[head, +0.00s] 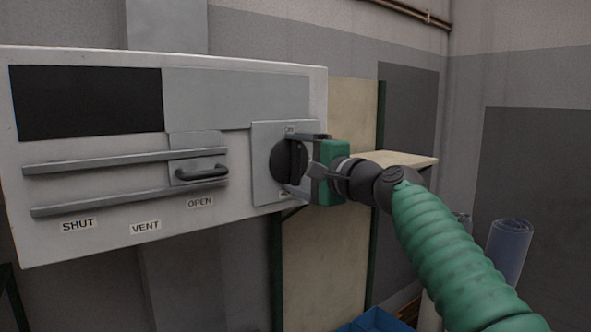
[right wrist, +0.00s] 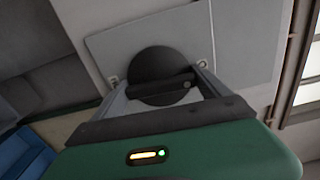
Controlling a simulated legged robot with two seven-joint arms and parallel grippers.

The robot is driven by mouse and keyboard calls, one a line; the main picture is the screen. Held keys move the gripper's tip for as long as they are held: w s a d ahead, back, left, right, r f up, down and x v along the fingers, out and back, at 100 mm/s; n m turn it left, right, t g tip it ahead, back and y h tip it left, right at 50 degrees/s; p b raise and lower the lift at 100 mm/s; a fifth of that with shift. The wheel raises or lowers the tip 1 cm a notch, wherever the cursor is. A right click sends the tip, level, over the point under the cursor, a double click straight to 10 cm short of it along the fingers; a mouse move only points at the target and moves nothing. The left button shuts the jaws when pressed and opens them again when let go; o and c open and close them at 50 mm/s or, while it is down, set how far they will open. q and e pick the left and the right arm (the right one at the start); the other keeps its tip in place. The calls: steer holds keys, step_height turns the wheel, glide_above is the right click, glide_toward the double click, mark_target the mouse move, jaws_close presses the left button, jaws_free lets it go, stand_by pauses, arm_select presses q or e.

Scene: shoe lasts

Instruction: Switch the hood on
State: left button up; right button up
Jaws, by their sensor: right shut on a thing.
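The hood panel (head: 110,110) is a white board on the wall. A dark round knob (head: 281,157) sits on a grey plate (head: 262,185) at its right end. In the right wrist view the knob (right wrist: 155,65) has a raised bar (right wrist: 160,90) across it. My right gripper (head: 294,163) reaches in from the right, with one finger above and one below the knob in the head view. It is shut on the knob's bar. Small labels above and below the knob are partly hidden and too small to read. My left gripper is not in view.
A slider handle (head: 203,173) sits on two grey rails, above the OPEN label (head: 200,202). VENT (head: 145,227) and SHUT (head: 78,225) labels lie further left. A pale shelf (head: 400,158), a blue roll (head: 508,250) and a blue bin (head: 375,321) are at right.

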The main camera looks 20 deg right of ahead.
steer(key=shift+w+a+f+n, duration=0.1)
steer(key=shift+f+n, duration=0.3)
steer(key=o, duration=1.1)
steer(key=shift+o, duration=0.4)
steer(key=shift+r, duration=0.15)
steer(key=shift+s+b, duration=0.3)
steer(key=shift+b, duration=0.1)
steer(key=b+v, duration=0.1)
steer(key=v, duration=0.1)
steer(key=b+v, duration=0.1)
steer(key=v, duration=0.1)
steer(key=b+v, duration=0.1)
steer(key=v, duration=0.1)
steer(key=shift+f+b, duration=0.3)
steer(key=b, duration=0.3)
glide_toward(299, 169)
steer(key=v, duration=0.5)
steer(key=shift+s+r, duration=0.35)
steer(key=shift+s, duration=0.05)
